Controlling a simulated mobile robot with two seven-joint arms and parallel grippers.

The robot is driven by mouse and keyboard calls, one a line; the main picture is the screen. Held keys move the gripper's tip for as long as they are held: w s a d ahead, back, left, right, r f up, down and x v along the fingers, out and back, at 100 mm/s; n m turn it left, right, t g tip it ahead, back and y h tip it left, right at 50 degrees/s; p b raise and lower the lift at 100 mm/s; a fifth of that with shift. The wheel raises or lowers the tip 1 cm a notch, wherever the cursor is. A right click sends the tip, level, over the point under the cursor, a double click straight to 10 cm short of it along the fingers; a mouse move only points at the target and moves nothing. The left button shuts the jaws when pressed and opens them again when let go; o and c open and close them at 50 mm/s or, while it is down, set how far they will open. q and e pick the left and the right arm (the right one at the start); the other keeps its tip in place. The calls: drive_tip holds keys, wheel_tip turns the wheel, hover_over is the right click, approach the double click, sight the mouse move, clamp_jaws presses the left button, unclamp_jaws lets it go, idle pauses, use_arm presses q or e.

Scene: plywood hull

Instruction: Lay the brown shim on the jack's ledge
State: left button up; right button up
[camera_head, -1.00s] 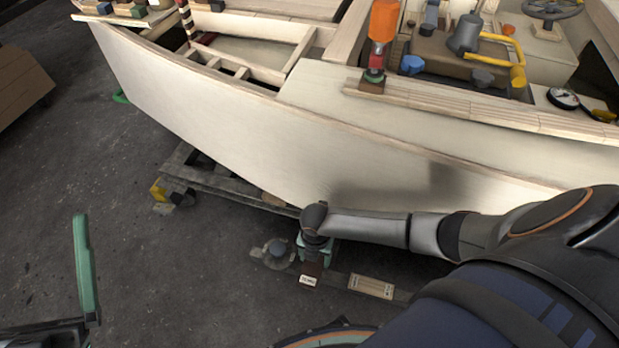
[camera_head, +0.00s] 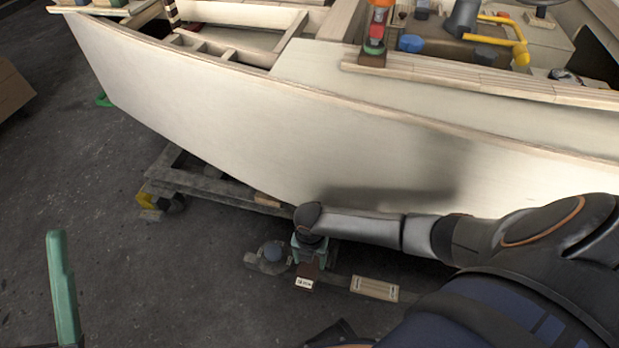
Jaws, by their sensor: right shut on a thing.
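My right gripper (camera_head: 309,250), with green fingers, points down beside the boat hull. It is shut on the brown shim (camera_head: 305,274), a small dark brown piece with a white label on its near end. My wrist and the fingers hide part of the shim. A low grey piece with a round blue-grey top (camera_head: 272,252) sits just left of the gripper; it may be part of the jack, but I cannot make out the ledge or whether the shim touches it.
The pale plywood hull (camera_head: 250,125) rises close behind my right wrist. A grey timber cradle (camera_head: 220,190) lies under it. A pale labelled block (camera_head: 375,288) lies right of the shim on a long low bar.

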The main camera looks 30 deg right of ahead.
drive_tip(key=o, duration=1.4)
drive_tip(key=shift+c, duration=0.2)
